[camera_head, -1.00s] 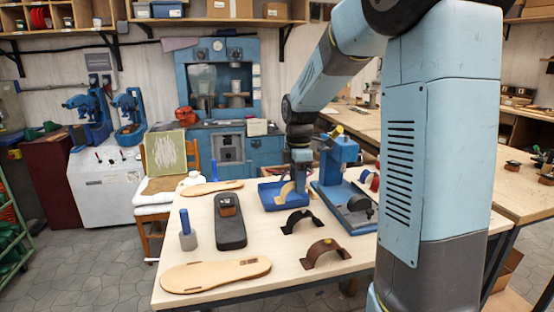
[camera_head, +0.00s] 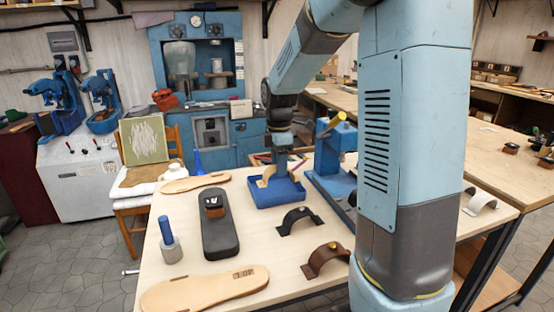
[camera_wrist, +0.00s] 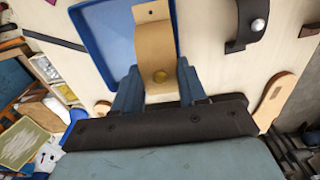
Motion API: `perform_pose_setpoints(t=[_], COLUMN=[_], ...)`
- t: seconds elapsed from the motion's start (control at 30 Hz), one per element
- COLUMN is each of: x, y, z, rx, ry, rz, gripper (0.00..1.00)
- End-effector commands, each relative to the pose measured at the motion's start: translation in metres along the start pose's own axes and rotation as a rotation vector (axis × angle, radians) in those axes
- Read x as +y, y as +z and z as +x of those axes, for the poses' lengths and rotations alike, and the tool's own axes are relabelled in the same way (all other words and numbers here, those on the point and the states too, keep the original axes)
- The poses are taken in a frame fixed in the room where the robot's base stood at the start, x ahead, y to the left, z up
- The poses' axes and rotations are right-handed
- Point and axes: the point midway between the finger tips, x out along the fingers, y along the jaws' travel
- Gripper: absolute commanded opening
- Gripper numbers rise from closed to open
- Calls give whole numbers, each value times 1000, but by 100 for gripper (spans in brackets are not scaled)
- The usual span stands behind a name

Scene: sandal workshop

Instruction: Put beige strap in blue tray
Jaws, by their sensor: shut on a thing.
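The beige strap (camera_head: 267,177) is a curved band, held over or within the blue tray (camera_head: 278,201) on the table. A brass-coloured stud shows on the strap. My gripper (camera_head: 279,166) points down above the tray. In the wrist view my gripper (camera_wrist: 158,86) is shut on the strap's near end, a finger on each side. I cannot tell whether the strap touches the tray floor.
A blue press (camera_head: 335,160) stands close right of the tray. A black strap (camera_head: 299,220) and a brown strap (camera_head: 325,260) lie in front.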

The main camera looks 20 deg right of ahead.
Motion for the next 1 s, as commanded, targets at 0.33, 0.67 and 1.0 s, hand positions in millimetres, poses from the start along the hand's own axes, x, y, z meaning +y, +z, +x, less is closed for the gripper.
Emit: perform_pose_setpoints(t=[0.33, 0.67, 1.0], x=[0, 0, 0], y=[2, 3, 3], z=[29, 52, 60], rx=[0, 0, 0], ry=[-2, 0, 2], rz=[4, 5, 5], gripper=[8, 8, 8])
